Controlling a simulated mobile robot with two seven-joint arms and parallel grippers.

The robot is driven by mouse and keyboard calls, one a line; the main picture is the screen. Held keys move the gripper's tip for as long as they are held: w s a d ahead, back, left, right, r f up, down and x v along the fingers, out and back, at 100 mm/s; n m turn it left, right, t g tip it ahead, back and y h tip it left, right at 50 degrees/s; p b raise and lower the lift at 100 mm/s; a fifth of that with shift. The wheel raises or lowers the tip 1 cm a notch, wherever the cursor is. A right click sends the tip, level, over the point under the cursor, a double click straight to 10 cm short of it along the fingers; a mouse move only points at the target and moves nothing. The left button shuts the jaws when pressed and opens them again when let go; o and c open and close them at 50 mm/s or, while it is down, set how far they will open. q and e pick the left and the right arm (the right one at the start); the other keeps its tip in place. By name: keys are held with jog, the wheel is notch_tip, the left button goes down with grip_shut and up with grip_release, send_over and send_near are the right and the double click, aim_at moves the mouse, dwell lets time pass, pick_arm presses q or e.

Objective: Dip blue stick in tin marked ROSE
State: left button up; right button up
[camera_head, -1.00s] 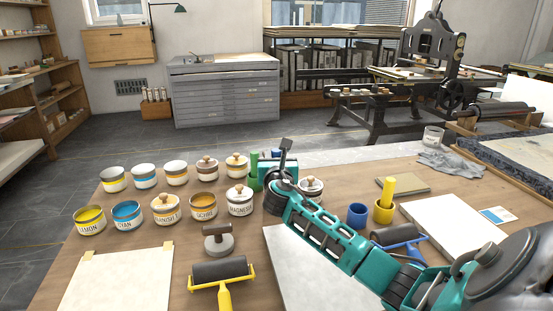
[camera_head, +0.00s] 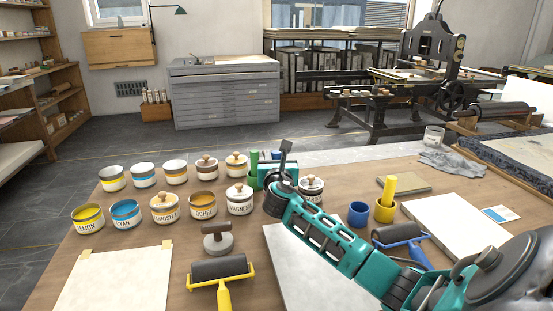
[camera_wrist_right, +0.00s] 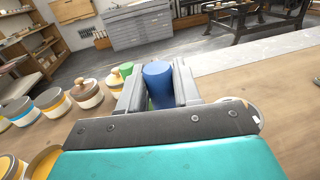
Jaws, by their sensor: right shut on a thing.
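My right gripper (camera_head: 272,166) is above the back of the table, largely screened by its own wrist in the head view. In the right wrist view its two grey fingers (camera_wrist_right: 158,92) are shut on the blue stick (camera_wrist_right: 158,82), which stands up between them. The stick's lower end is hidden. Tins stand in two rows left of the gripper. The front-row labels include LEMON (camera_head: 88,220), CYAN (camera_head: 126,214) and MAGNESIA (camera_head: 240,199). Labels on the back-row tins (camera_head: 175,173) are too small to read, and I cannot read ROSE on any tin. My left gripper is not in view.
A lidded tin (camera_head: 311,187) stands close beside my right arm. A green stick (camera_wrist_right: 126,68) is just beyond the gripper. An empty blue cup (camera_head: 357,214) and a yellow cup (camera_head: 384,211) with a yellow stick stand right. A yellow-handled roller (camera_head: 219,270) lies in front.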

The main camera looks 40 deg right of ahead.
aim_at(277, 152)
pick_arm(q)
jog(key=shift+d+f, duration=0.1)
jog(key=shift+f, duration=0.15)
pick_arm(e)
jog(key=shift+f, duration=0.5)
pick_arm(q)
jog(key=shift+b, duration=0.3)
pick_arm(e)
notch_tip(277, 152, up, 4)
jog(key=p, duration=0.4)
jog(key=shift+f, duration=0.25)
jog(key=shift+r+p, duration=0.35)
jog(key=shift+p, duration=0.1)
jog(key=shift+r+p, duration=0.65)
jog(key=shift+p, duration=0.15)
jog(key=shift+r+p, duration=0.65)
jog(key=shift+p, duration=0.05)
jog(key=shift+r, duration=0.15)
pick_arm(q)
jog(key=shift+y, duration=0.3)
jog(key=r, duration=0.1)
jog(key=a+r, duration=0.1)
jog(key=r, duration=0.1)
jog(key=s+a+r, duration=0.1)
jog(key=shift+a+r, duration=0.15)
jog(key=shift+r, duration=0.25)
